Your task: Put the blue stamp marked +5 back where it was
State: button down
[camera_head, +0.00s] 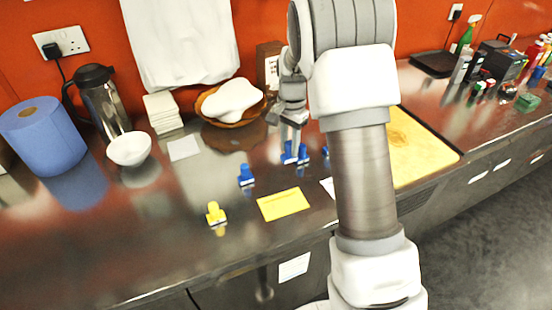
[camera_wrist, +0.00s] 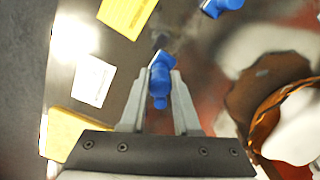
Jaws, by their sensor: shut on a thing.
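My gripper (camera_head: 294,156) is low over the steel counter, with its fingers closed on a blue stamp. In the wrist view the held blue stamp (camera_wrist: 160,82) sits between the two fingertips (camera_wrist: 159,88). In the head view the fingers partly cover the blue at the gripper. A second blue stamp (camera_head: 246,175) stands on the counter to the left, also at the top edge of the wrist view (camera_wrist: 222,5). Another blue piece (camera_head: 325,152) shows just right of the gripper, partly behind my arm. No +5 mark is readable, and I cannot tell whether the held stamp touches the counter.
A yellow card (camera_head: 283,204) and a yellow stamp (camera_head: 216,213) lie nearer the front edge. A basket (camera_head: 222,112) with white dough or cloth is behind left. A white card (camera_wrist: 93,80) and yellow board (camera_head: 420,150) are close by. A white bowl (camera_head: 129,149) stands farther left.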

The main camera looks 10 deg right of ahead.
jog(key=w+a+f, duration=0.2)
jog(key=a, duration=0.1)
jog(key=shift+w+a+f, duration=0.1)
jog(key=shift+w+f, duration=0.2)
jog(key=shift+w, duration=0.05)
jog(key=shift+f, duration=1.95)
jog(key=shift+f, duration=0.2)
jog(key=c, duration=0.6)
grip_release()
jog(key=shift+c, duration=0.2)
jog(key=shift+r, duration=0.1)
